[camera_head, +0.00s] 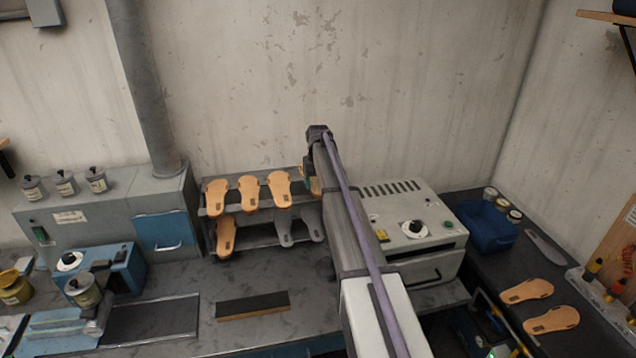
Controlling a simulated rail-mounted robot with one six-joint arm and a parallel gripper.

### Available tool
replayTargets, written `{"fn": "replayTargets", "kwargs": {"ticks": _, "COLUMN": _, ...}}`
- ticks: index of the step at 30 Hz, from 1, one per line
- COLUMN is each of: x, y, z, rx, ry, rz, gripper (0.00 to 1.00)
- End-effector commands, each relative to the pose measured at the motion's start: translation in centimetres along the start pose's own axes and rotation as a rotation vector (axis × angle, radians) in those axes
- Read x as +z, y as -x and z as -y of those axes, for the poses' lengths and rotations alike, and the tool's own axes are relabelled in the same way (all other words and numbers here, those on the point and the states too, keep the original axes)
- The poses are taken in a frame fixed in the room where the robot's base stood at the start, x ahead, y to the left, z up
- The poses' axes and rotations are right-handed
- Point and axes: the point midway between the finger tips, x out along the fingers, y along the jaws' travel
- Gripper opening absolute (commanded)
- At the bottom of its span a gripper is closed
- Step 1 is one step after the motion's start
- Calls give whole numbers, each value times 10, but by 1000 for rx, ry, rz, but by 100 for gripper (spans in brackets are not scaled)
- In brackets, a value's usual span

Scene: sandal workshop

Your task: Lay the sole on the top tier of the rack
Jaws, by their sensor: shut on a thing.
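The grey two-tier rack (255,232) stands on the bench against the back wall. Three tan soles (249,190) lean side by side on its top tier, with their wide ends up. My arm reaches over the bench to the right end of this tier. My gripper (307,177) is mostly hidden behind the arm. It is shut on a tan sole (316,186), of which only a strip shows beside the arm. The held sole is at top-tier height, right of the three soles. I cannot tell whether it touches the rack.
The lower tier holds a tan sole (225,235) at left and grey soles (283,228) at right. A grey machine (420,262) stands close to the right of my arm. A blue-fronted cabinet (165,232) borders the rack's left. A dark strip (252,305) lies in front.

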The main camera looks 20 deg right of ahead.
Motion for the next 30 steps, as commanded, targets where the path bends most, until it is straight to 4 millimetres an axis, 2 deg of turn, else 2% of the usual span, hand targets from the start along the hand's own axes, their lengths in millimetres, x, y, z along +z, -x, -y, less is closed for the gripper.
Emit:
{"fn": "replayTargets", "kwargs": {"ticks": 13, "x": 0, "y": -68, "z": 0, "rx": 0, "ry": 3, "rz": 0, "gripper": 40}}
{"fn": "replayTargets", "kwargs": {"ticks": 15, "x": 16, "y": -59, "z": 1, "rx": 0, "ry": 4, "rz": 0, "gripper": 40}}
{"fn": "replayTargets", "kwargs": {"ticks": 21, "x": 40, "y": -60, "z": 2, "rx": 1, "ry": 6, "rz": 2, "gripper": 40}}
{"fn": "replayTargets", "kwargs": {"ticks": 30, "x": 44, "y": -60, "z": 2, "rx": 1, "ry": 7, "rz": 2, "gripper": 40}}
